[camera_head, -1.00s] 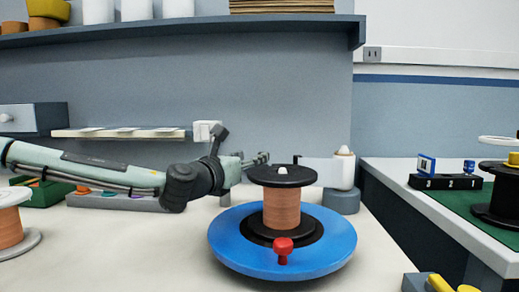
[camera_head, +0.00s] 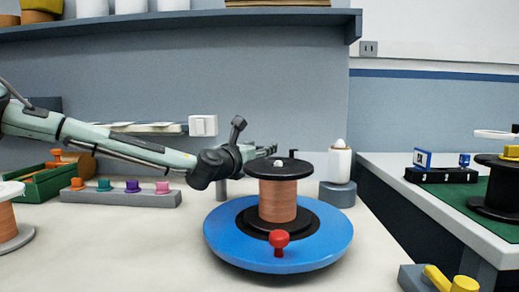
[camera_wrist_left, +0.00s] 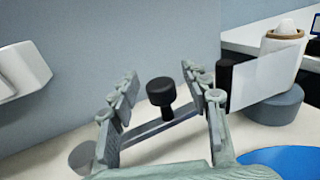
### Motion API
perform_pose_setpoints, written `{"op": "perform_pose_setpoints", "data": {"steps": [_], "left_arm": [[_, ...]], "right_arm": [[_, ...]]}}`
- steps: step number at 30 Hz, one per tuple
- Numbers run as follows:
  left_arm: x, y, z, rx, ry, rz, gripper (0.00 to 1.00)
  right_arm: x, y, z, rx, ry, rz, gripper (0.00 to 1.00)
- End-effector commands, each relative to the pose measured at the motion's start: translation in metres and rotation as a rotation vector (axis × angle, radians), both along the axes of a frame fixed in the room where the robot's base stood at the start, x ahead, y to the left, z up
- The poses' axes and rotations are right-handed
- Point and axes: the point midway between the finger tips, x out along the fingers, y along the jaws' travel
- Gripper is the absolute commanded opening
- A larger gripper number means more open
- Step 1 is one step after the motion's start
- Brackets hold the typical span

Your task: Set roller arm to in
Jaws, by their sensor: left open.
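In the left wrist view a black roller (camera_wrist_left: 160,91) stands upright between the spread fingers of my left gripper (camera_wrist_left: 160,72). A flat grey bar (camera_wrist_left: 150,131), which looks like the roller arm, runs across below it between the fingers. I see no clear contact with either finger. In the head view my left gripper (camera_head: 268,149) reaches in from the left, behind the copper-wound spool (camera_head: 278,200), and the roller is not clearly visible there. The spool stands on a blue disc (camera_head: 325,245) with a red knob (camera_head: 279,239). My right gripper is not in view.
A white cone-like bobbin (camera_head: 340,163) stands on a grey base right of the spool. A white wall box (camera_head: 203,126) is behind my left arm. A rack of coloured knobs (camera_head: 120,196) is at the left.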

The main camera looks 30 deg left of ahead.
Motion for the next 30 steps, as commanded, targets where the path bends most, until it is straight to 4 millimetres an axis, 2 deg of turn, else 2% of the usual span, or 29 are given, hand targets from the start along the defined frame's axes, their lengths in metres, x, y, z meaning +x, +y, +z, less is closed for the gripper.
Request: {"op": "perform_pose_setpoints", "data": {"steps": [5, 16, 30], "left_arm": [[-0.0001, -0.0002, 0.0001, 0.000, 0.000, 0.000, 0.46], [-0.0004, -0.0003, 0.0000, 0.000, 0.000, -0.001, 0.00], [-0.0023, -0.0006, 0.0004, -0.001, -0.001, -0.022, 0.00]], "right_arm": [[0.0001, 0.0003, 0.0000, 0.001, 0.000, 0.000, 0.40], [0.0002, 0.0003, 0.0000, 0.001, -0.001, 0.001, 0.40], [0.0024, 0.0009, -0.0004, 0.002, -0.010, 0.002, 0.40]]}}
